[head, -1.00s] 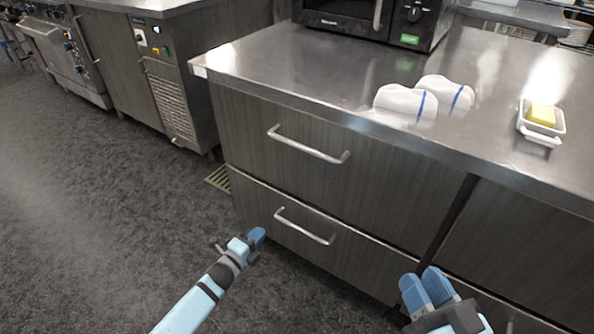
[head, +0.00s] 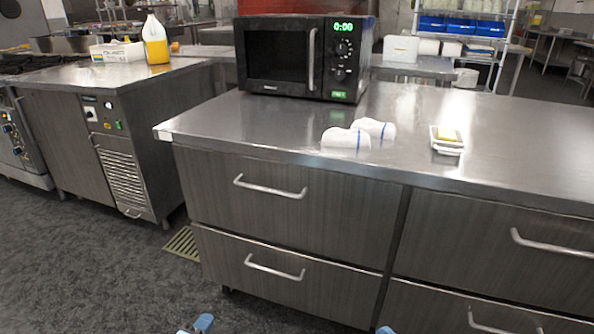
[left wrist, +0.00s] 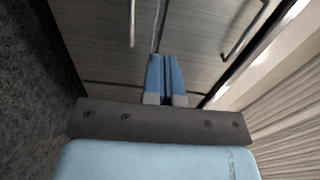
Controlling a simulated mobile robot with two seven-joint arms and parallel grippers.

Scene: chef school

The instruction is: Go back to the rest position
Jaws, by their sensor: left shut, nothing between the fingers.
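My left gripper (head: 200,324) shows only its blue tip at the bottom edge of the head view. In the left wrist view its two blue fingers (left wrist: 165,75) are together with nothing between them, and drawer fronts lie beyond them. My right gripper (head: 385,330) shows as just a sliver of blue at the bottom edge of the head view, too little to tell its state. Both grippers are low in front of the drawer cabinet.
The steel counter (head: 250,120) carries a microwave (head: 300,58), two white cloth-like items (head: 358,134) and a butter dish (head: 447,147). Closed drawers (head: 280,215) front it. A second counter with a yellow-filled jug (head: 155,42) stands left. Dark floor (head: 90,250) is open at left.

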